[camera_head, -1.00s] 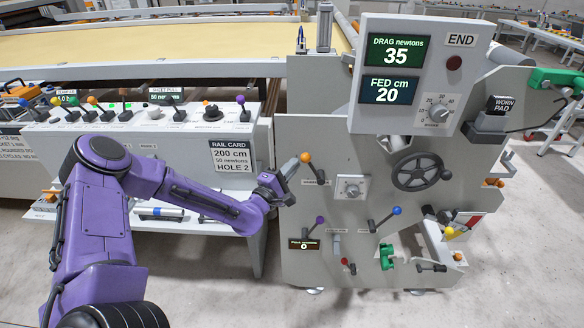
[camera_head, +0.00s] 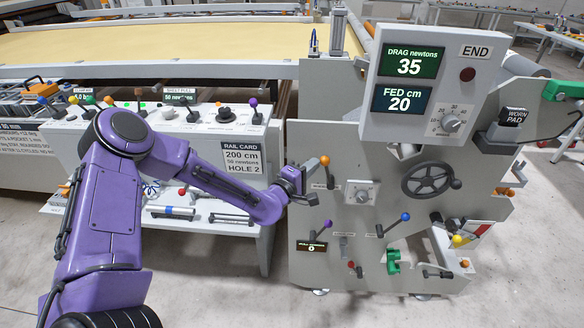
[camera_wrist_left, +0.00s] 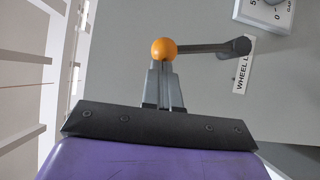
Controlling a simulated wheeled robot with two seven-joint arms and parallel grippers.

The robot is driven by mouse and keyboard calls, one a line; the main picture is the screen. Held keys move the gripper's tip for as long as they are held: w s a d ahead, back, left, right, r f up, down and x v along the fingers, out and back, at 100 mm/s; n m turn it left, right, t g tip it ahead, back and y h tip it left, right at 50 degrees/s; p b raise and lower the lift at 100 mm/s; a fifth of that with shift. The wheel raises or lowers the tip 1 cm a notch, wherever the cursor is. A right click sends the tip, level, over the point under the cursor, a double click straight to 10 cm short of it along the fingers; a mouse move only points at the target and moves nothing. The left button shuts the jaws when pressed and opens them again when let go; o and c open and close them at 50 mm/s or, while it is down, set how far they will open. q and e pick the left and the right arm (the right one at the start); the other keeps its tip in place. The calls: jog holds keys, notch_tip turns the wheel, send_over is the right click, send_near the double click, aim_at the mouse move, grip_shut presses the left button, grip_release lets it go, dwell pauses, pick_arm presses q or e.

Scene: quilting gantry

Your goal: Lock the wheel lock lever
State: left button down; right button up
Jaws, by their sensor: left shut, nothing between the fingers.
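The wheel lock lever (camera_head: 329,174) has an orange ball knob (camera_head: 324,160) and sits on the upper left of the grey machine panel. Its arm stands nearly upright, tilted slightly left at the top. In the left wrist view the orange knob (camera_wrist_left: 164,49) is at the end of a dark arm, beside a label (camera_wrist_left: 243,66) reading "WHEEL L…", partly cut off. My left gripper (camera_head: 303,173) is just left of the knob. Its fingers (camera_wrist_left: 163,72) are shut and empty, with the tips at the knob; whether they touch it I cannot tell. My right gripper is not in view.
A dial (camera_head: 361,193) and a black handwheel (camera_head: 431,181) are to the lever's right. A purple-knob lever (camera_head: 323,229) and a blue-knob lever (camera_head: 395,223) are below. The display box (camera_head: 425,85) overhangs above. A control console (camera_head: 180,139) stands left, behind my arm.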

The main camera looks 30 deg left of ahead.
aim_at(329, 161)
pick_arm(q)
jog(key=d+m+p, duration=0.1)
jog(key=w+d+r+m+g+p, duration=0.1)
jog(key=d+r+m+p, duration=0.1)
jog(key=shift+w+d+r+g+y+p, duration=0.1)
jog(key=shift+w+d+g+y+p, duration=0.1)
jog(key=shift+w+g+y+p, duration=0.15)
jog(key=shift+w+d+m+g, duration=0.2)
jog(key=shift+d+m+g, duration=0.1)
jog(key=shift+d+g, duration=0.05)
jog(key=shift+m+g+y, duration=0.3)
jog(key=shift+m+y, duration=0.05)
jog(key=shift+m, duration=0.15)
jog(key=d, duration=0.1)
jog(key=w+d, duration=0.2)
jog(key=shift+d+f, duration=0.25)
jog(key=shift+d, duration=0.15)
jog(key=shift+r, duration=0.1)
